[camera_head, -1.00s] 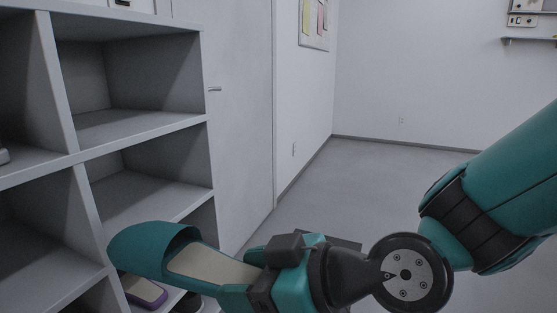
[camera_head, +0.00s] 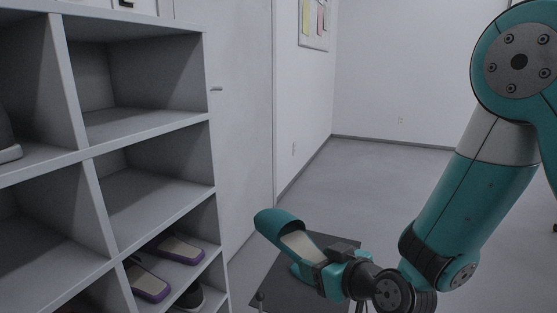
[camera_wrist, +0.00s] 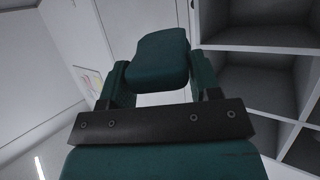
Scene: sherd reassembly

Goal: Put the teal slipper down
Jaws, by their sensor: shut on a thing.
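The teal slipper (camera_head: 279,221) has a closed teal toe and a pale insole. It points up and to the left in the head view, in the air to the right of the shelf unit. My gripper (camera_head: 317,262) is shut on its heel end. In the wrist view the slipper (camera_wrist: 158,62) shows as a dark teal shape between the fingers of my gripper (camera_wrist: 160,88). Below it in the head view, a dark mat (camera_head: 276,288) lies on the floor. Part of the mat is hidden behind the slipper and my arm.
A grey shelf unit (camera_head: 152,133) fills the left side, with several empty compartments. A low compartment holds purple-edged slippers (camera_head: 180,250), with a dark shoe (camera_head: 190,297) below. Another shoe (camera_head: 8,140) shows at the far left. The floor (camera_head: 385,190) behind is clear.

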